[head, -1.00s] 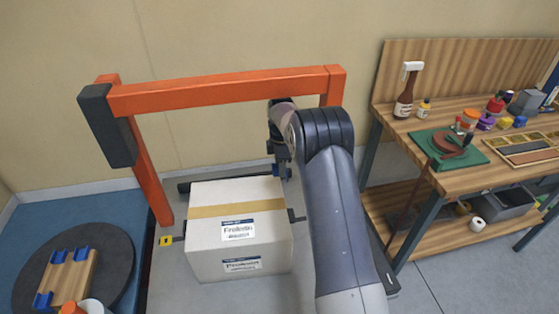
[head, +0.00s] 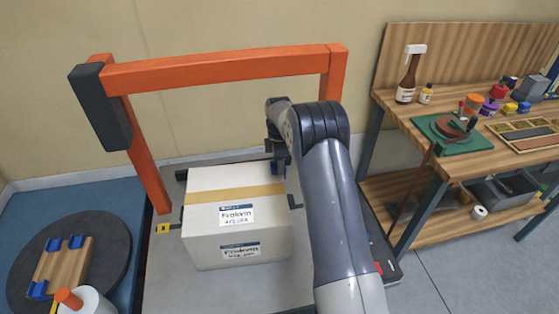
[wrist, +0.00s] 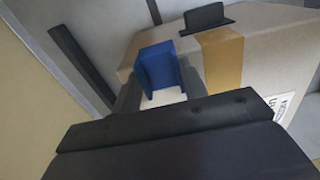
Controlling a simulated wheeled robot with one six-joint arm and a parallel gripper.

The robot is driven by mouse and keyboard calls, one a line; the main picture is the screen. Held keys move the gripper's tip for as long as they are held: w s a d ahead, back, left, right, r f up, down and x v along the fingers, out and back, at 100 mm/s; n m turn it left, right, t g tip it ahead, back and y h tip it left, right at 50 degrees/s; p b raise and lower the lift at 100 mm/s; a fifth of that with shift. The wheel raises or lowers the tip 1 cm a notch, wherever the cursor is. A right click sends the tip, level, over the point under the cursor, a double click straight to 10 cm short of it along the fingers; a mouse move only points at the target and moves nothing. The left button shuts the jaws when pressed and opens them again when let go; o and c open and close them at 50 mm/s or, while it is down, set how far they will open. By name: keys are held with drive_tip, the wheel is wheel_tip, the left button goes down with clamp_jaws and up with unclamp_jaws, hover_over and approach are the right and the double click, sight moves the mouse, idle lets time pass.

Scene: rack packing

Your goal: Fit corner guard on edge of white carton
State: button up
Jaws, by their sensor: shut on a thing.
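The white carton (head: 205,238) stands on the grey platform, with a tan tape strip (head: 235,194) across its top and labels on its top and front. In the wrist view the carton (wrist: 272,60) fills the upper right. My gripper (wrist: 163,90) is shut on a blue corner guard (wrist: 158,66), an angled piece. The guard is at the carton's corner, left of the tape; I cannot tell whether it touches. In the head view my gripper (head: 277,165) is at the carton's back right corner, mostly hidden by my arm.
An orange frame (head: 230,67) with a dark block spans behind and above the carton. A black bracket (wrist: 205,18) stands beside the carton. At left, a round dark turntable (head: 105,262) holds a wooden block with blue guards. A cluttered workbench (head: 470,165) stands at right.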

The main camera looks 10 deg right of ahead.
drive_tip(key=shift+a+f, duration=0.1)
drive_tip(key=shift+f, duration=0.3)
drive_tip(key=shift+a, duration=0.4)
idle(0.4)
drive_tip(key=o, duration=1)
wheel_tip(320, 180, up, 8)
drive_tip(key=shift+f+b, duration=0.2)
drive_tip(key=shift+b, duration=0.45)
